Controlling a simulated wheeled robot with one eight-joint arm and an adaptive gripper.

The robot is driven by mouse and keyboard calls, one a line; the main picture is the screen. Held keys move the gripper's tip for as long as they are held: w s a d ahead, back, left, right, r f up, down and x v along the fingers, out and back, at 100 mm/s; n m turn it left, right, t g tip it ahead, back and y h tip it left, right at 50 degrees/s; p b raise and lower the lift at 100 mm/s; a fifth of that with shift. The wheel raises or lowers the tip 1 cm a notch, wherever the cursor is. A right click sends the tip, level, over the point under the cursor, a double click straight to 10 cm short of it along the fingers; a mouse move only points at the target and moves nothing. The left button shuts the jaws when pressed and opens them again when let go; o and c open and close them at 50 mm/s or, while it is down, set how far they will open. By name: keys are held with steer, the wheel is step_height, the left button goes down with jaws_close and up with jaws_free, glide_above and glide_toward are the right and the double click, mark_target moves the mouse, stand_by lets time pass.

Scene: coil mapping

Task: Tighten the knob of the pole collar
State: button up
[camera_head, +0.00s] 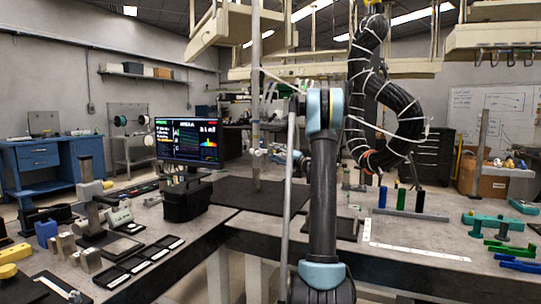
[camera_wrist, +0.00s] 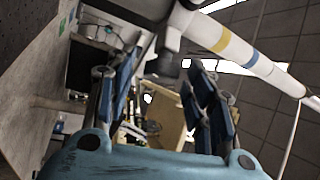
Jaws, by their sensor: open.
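The upright pole (camera_head: 256,90) stands on a dark mat on the bench in the head view. In the wrist view the pole (camera_wrist: 232,45) runs diagonally at the upper right, pale with yellow and blue bands. In the head view my arm partly hides the gripper.
A monitor (camera_head: 188,143) and a black box (camera_head: 187,199) stand left of the pole. Small blocks and trays lie on the left bench. Coloured cylinders (camera_head: 402,198) stand on the right bench. A black corrugated hose (camera_head: 385,90) belongs to my arm's surroundings. Shelves hang overhead.

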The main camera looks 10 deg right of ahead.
steer(key=shift+x, duration=1.15)
steer(key=shift+c, duration=0.5)
steer(key=c, duration=1)
steer(key=shift+m+h, duration=0.3)
steer(key=shift+m+g+h, duration=1.2)
steer(key=shift+m+h, duration=0.2)
steer(key=shift+m, duration=0.4)
